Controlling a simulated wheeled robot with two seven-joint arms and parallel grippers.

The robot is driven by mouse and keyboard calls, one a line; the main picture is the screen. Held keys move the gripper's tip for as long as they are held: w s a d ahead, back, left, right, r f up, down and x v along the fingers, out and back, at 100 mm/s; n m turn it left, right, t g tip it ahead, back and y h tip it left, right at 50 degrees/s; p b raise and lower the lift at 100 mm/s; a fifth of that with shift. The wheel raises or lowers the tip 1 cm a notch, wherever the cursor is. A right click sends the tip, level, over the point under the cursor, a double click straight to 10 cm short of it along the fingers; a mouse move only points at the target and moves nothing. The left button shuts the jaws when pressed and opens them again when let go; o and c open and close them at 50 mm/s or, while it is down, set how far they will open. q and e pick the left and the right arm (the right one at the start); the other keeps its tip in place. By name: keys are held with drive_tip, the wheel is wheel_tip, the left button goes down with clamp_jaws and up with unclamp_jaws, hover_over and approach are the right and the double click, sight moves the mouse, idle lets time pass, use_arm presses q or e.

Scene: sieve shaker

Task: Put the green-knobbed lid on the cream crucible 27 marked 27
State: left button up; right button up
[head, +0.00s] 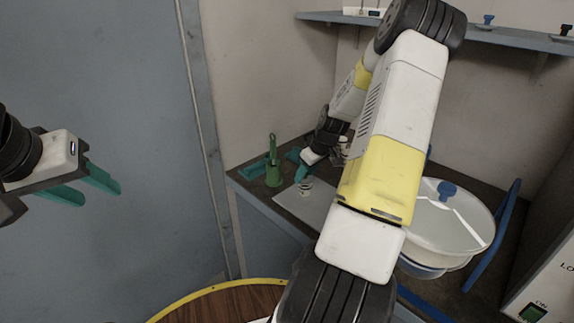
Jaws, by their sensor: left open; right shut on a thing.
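A small pale crucible (306,189) with dark marking stands on a light board on the bench; its number is too small to read. My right gripper (301,175) reaches down to its top, teal fingertips just above or touching the rim. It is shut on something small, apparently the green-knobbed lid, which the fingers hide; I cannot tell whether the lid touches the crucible. My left gripper (88,187) is open and empty, far to the left in front of the grey wall panel, away from the bench.
A green holder (273,177) with an upright handled tool stands left of the crucible. The light board (318,211) has bare room in front. A large clear-lidded bowl (465,225) with a blue knob stands at right. My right arm hides the middle of the bench.

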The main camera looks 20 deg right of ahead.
drive_tip(key=shift+f, duration=0.35)
drive_tip(key=shift+f, duration=0.1)
drive_tip(key=shift+f, duration=0.35)
drive_tip(key=o, duration=1.3)
